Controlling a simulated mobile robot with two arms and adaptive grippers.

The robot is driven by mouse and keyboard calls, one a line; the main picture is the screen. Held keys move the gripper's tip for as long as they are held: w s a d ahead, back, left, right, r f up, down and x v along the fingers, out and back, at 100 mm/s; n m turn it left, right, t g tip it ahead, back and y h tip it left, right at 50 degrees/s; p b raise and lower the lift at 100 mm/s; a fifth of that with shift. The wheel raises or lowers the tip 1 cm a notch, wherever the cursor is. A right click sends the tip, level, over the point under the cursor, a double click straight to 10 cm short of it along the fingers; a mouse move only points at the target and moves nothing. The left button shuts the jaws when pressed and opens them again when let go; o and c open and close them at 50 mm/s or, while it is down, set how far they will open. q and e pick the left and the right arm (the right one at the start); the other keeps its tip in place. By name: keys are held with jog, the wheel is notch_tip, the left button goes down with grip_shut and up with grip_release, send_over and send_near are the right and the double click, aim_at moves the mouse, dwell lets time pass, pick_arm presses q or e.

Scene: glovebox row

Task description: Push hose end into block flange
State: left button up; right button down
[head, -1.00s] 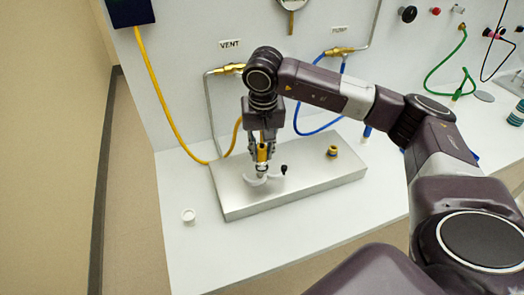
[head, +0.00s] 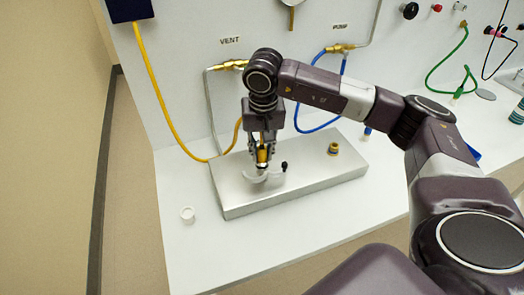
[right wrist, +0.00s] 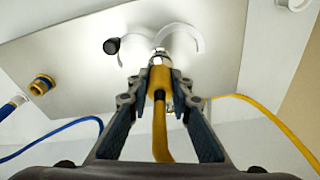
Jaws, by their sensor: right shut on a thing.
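My right gripper (head: 262,158) is over the left part of the metal block (head: 322,177), pointing down. It is shut on the yellow hose end (right wrist: 158,84), whose silver tip (right wrist: 159,58) points at the block. In the right wrist view the tip meets or nearly meets the block flange between the white curved clamp halves (right wrist: 183,42). The flange itself is mostly hidden, and I cannot tell whether the tip is seated. The clamp (head: 257,176) stands open around that spot, with a black knob (head: 284,166) at its side. My left gripper is not in view.
A white cap (head: 188,214) lies on the bench left of the block. A yellow hose (head: 158,92) hangs at left; a blue hose (head: 297,118) loops behind the block. The front bench is clear.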

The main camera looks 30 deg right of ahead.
aim_at(263, 165)
jog(key=shift+f+b, duration=0.3)
jog(key=shift+f, duration=0.1)
jog(key=c, duration=1.7)
grip_release()
jog(key=shift+o, duration=0.2)
jog(key=shift+r, duration=0.1)
notch_tip(263, 165, up, 12)
jog(key=s, duration=0.1)
jog(key=shift+s+a, duration=0.3)
jog(key=shift+a, duration=0.15)
